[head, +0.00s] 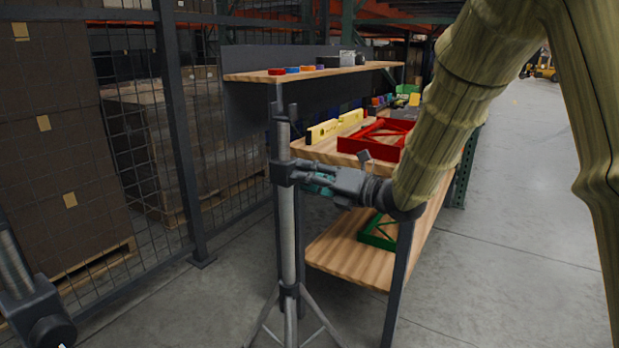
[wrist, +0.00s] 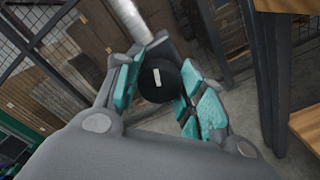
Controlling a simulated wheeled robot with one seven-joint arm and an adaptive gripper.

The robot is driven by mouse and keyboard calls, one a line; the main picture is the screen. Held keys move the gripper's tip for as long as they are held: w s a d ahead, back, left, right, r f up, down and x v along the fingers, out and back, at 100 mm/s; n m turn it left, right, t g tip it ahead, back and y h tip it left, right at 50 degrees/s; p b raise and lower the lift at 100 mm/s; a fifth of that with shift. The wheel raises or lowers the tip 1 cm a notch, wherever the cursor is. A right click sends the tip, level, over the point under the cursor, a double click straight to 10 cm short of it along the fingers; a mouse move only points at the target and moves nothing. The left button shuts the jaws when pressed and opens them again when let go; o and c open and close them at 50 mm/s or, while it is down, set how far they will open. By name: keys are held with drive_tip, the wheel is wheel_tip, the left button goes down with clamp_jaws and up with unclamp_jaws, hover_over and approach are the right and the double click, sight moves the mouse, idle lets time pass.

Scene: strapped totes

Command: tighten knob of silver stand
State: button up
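The silver stand (head: 287,235) is an upright metal pole on splayed tripod legs, with a dark collar near its upper part. In the wrist view its pole (wrist: 130,20) runs up from behind the knob. The knob (wrist: 158,79) is round and black with a white mark, seen end-on. My gripper (head: 308,179) reaches the collar from the right. The knob is hidden by my gripper in the head view.
A wooden shelf rack (head: 345,260) stands close behind my gripper, holding a red frame (head: 375,143), yellow levels (head: 335,126) and a green frame (head: 378,235). A mesh fence (head: 125,140) is at the left. Another pole with a dark fitting (head: 35,305) shows lower left. Floor is clear at right.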

drive_tip(key=c, duration=0.3)
